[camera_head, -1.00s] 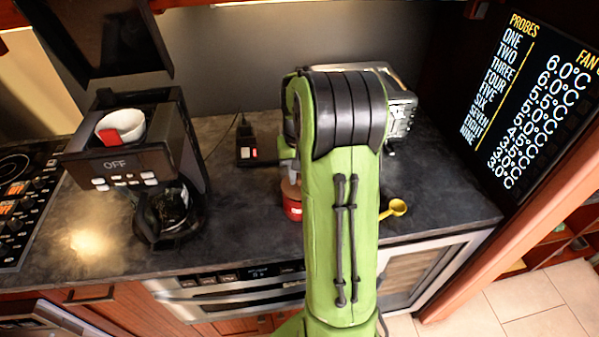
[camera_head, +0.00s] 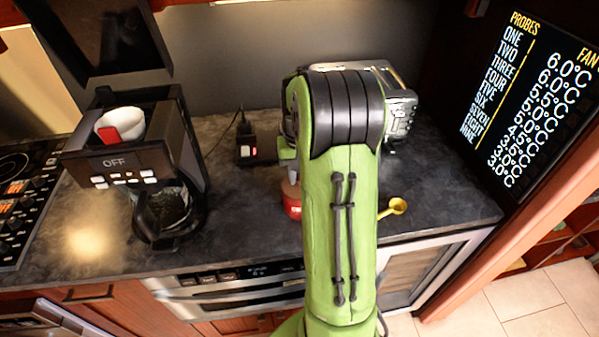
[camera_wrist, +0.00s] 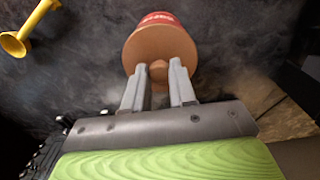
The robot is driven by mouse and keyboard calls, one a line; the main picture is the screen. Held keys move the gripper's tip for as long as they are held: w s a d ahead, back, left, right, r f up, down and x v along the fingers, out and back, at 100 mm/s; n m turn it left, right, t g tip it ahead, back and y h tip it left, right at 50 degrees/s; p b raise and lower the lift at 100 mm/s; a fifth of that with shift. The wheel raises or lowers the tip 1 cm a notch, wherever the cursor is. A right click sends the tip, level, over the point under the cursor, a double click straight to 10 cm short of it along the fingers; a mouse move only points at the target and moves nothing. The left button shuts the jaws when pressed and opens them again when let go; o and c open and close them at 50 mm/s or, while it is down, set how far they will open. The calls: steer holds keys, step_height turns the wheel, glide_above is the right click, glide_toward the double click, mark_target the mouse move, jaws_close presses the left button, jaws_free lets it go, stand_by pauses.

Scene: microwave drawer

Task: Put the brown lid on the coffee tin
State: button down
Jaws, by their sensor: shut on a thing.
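The coffee tin (camera_head: 292,208) is red and stands on the dark counter, partly hidden by my arm in the head view. Its red side also shows at the top of the wrist view (camera_wrist: 158,18). The brown lid (camera_wrist: 160,48) covers the tin's top in the wrist view, with a small round knob in its middle. My gripper (camera_wrist: 159,73) is shut on the lid's knob, one finger on each side. The lid looks seated on or very close to the tin's rim; I cannot tell whether a small gap is left.
A yellow scoop (camera_head: 397,206) lies on the counter right of the tin. A coffee maker (camera_head: 135,160) with a glass carafe stands at the left. A toaster (camera_head: 400,108) is behind my arm. The counter between carafe and tin is clear.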

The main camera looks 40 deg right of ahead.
steer(key=shift+f, duration=0.25)
stand_by(0.4)
steer(key=shift+c, duration=1.8)
jaws_free()
steer(key=shift+r, duration=0.1)
steer(key=shift+r+p, duration=3.05)
steer(key=shift+r, duration=0.5)
steer(key=shift+f, duration=0.1)
